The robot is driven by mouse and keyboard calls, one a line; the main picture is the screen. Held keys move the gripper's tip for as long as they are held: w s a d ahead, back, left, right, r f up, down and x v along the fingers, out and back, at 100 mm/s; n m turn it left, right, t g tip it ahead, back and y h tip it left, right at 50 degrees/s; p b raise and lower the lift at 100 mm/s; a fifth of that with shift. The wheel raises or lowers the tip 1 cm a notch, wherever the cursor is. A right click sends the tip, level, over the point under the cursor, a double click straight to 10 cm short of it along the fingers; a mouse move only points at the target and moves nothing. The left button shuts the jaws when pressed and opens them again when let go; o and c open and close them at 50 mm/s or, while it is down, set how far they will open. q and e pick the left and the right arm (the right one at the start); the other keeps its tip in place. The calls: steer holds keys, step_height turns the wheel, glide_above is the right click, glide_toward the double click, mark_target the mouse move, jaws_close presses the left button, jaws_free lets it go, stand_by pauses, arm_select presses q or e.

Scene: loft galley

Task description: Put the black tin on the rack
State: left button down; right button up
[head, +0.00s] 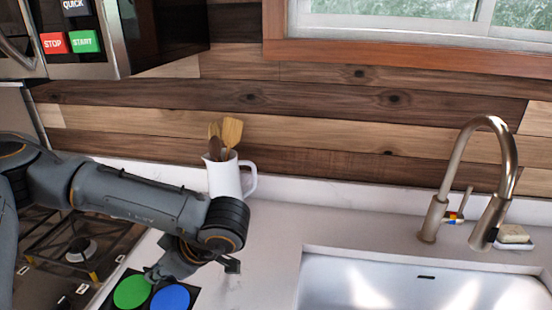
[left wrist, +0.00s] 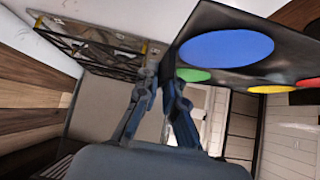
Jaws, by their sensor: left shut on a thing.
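The black tin (head: 115,284) is a flat dark square with coloured rounds, at the bottom of the head view on the counter's left part. A green and a blue round show there. The left wrist view shows the tin (left wrist: 222,17) at upper right with blue, green, yellow and red rounds. My left gripper (head: 157,273) is at the tin's far edge, shut on it; in the left wrist view its fingertips (left wrist: 160,75) are close together by the tin's corner. The exact contact is hard to see. I cannot make out the rack. My right gripper is out of view.
A white jug (head: 224,178) of wooden utensils stands against the wall behind my left arm. A stove (head: 75,255) with grates is at left. The sink (head: 420,280) and tap (head: 432,217) are at right. Bare counter (head: 270,220) lies between jug and sink.

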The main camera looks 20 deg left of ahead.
arm_select(q)
steer(key=w+d+f+m+t+h, duration=0.2)
steer(key=d+m+t, duration=0.4)
steer(key=d, duration=0.8)
steer(key=w+f+m, duration=0.1)
steer(key=m, duration=0.1)
steer(key=shift+w+d+m, duration=0.2)
steer(key=shift+d+m, duration=0.05)
steer(key=shift+m, duration=0.05)
steer(key=shift+f, duration=0.2)
